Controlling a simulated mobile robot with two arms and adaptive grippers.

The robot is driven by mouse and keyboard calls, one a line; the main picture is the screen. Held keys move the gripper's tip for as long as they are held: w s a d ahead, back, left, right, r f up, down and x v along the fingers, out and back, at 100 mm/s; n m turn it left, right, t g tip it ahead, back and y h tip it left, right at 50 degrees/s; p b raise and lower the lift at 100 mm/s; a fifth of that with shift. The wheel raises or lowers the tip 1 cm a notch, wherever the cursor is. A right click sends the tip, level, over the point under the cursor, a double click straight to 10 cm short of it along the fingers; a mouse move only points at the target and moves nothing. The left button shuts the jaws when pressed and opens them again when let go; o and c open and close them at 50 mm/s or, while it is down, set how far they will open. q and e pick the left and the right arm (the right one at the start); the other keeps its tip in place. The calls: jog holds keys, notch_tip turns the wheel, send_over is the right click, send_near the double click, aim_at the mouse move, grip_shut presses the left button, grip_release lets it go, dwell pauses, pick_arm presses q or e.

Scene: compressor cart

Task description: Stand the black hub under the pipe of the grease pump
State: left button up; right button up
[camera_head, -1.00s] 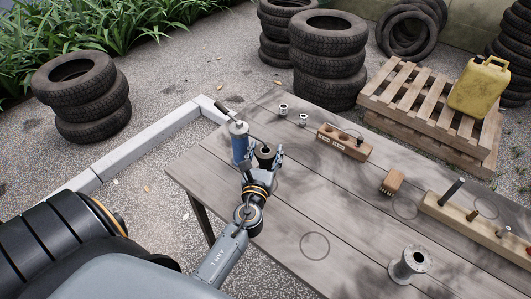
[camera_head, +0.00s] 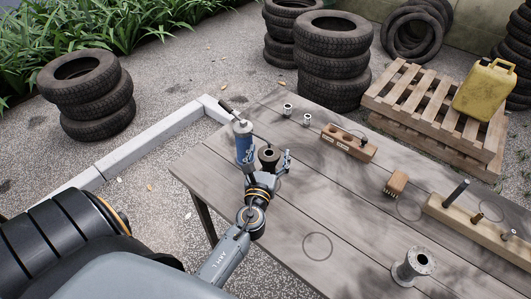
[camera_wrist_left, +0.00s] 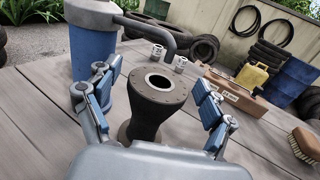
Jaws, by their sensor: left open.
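The black hub (camera_head: 268,156) stands upright on the table, close to the blue grease pump (camera_head: 244,146). In the left wrist view the hub (camera_wrist_left: 158,92) shows its flanged top with a round hole, and the pump's grey pipe (camera_wrist_left: 150,28) reaches over from the left, its end bent down just behind the hub's top. I cannot tell exactly how the pipe end lines up with the hole. My left gripper (camera_head: 268,169) is open, with its fingers (camera_wrist_left: 155,110) apart on either side of the hub and gaps visible there. My right gripper is not in view.
A grey flanged hub (camera_head: 412,266) stands at the table's front. A brush (camera_head: 396,184), a wooden block with holes (camera_head: 348,143), a wooden rail with pins (camera_head: 470,222) and two small metal cylinders (camera_head: 288,110) are on the table. Tyres and a pallet (camera_head: 436,110) stand beyond.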

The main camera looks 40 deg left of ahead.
pick_arm(q)
jog(key=b+v, duration=0.2)
jog(key=v, duration=0.9)
jog(key=shift+a+f+b, duration=0.1)
jog(key=shift+f+b, duration=0.05)
jog(key=shift+b, duration=0.2)
jog(key=shift+s, duration=0.45)
